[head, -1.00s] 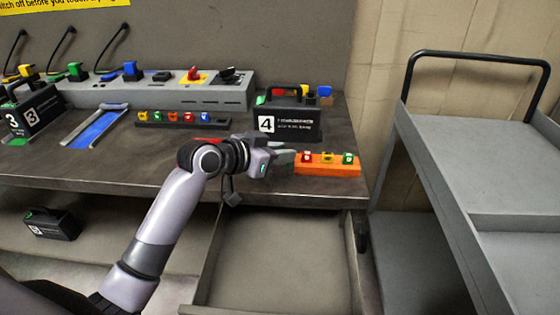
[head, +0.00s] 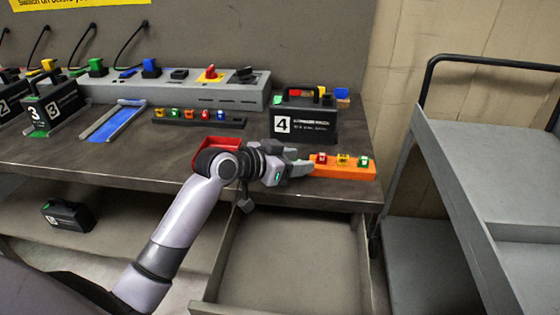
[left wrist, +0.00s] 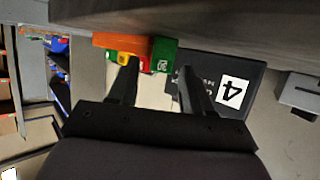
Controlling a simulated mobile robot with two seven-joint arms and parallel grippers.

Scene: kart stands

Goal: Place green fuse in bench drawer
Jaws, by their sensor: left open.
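An orange rack (head: 345,172) near the bench's front edge holds a red fuse (head: 321,158), a yellow fuse (head: 343,160) and a green fuse (head: 363,162) at its right end. My left gripper (head: 304,164) is open at the rack's left end. In the left wrist view, a green block with a white mark (left wrist: 165,55) shows between the spread fingertips (left wrist: 158,72), beside the orange rack (left wrist: 122,42). I cannot tell whether the fingers touch it. The bench drawer (head: 290,265) is pulled out below and looks empty. My right gripper is out of view.
A black case marked 4 (head: 304,122) stands just behind the rack. A black fuse strip (head: 198,119) and a red tray (head: 210,150) are behind my arm. A grey cart (head: 480,165) stands to the right.

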